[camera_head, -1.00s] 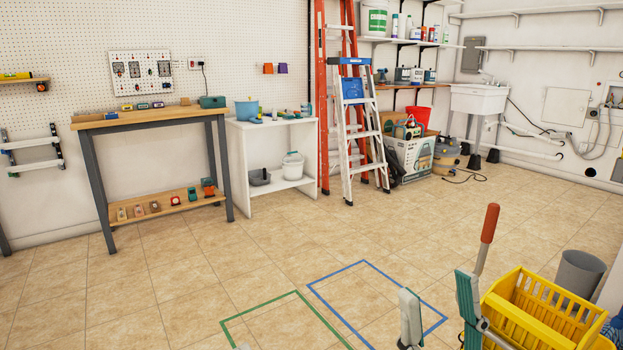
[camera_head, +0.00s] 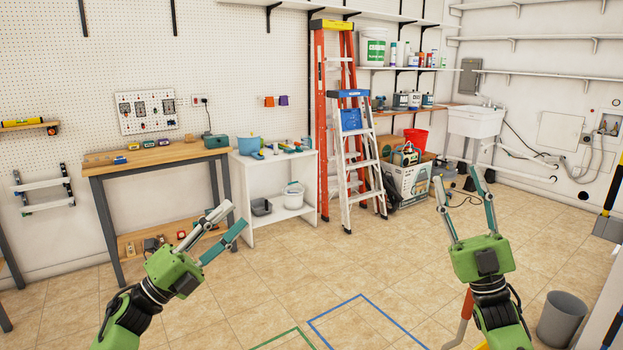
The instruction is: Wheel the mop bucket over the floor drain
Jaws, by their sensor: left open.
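The red-orange lever handle (camera_head: 467,305) shows at the bottom of the head view, partly hidden behind my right arm. The yellow mop bucket it belongs to is almost wholly out of frame below. No floor drain shows; a blue outline (camera_head: 318,325) and a green outline (camera_head: 275,341) are marked on the tiles. My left gripper (camera_head: 237,215) is raised at the left, open and empty, its fingers pointing up and right. My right gripper (camera_head: 456,175) is raised above the lever, open and empty, its fingers pointing up.
A grey bin (camera_head: 562,318) stands at the lower right. A workbench (camera_head: 160,156) and a white shelf unit (camera_head: 265,168) line the left wall. Ladders (camera_head: 357,160), a cardboard box (camera_head: 411,183) and a sink (camera_head: 476,121) stand at the back. The middle floor is clear.

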